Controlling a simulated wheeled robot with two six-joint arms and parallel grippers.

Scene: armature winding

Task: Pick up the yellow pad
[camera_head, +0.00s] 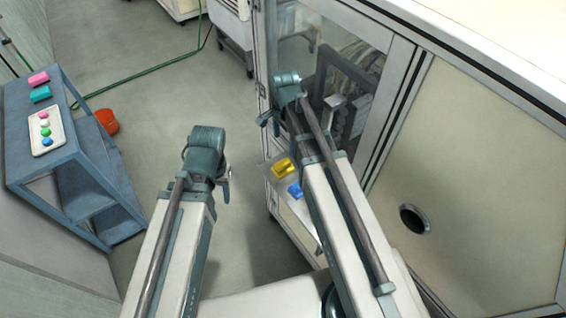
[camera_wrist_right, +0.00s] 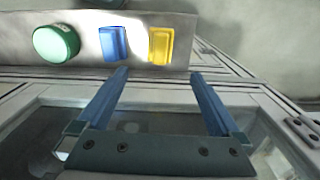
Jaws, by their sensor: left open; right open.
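The yellow pad (camera_head: 283,168) lies on a narrow ledge at the front of the cabinet, beside a blue pad (camera_head: 295,190). In the right wrist view the yellow pad (camera_wrist_right: 160,45) stands right of the blue pad (camera_wrist_right: 114,43), beyond my fingertips. My right gripper (camera_wrist_right: 160,75) is open and empty there, its two blue fingers apart and not touching either pad. In the head view my right gripper (camera_head: 268,117) is up by the cabinet window, above the yellow pad. My left gripper (camera_head: 226,182) is over the floor, left of the ledge, and holds nothing that I can see.
A green round button or knob (camera_wrist_right: 56,43) is left of the pads on the ledge. The cabinet (camera_head: 455,160) bounds the right side. A blue cart (camera_head: 60,165) at the left bears a white tray (camera_head: 38,146) with coloured pieces. A red bucket (camera_head: 107,121) stands behind it.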

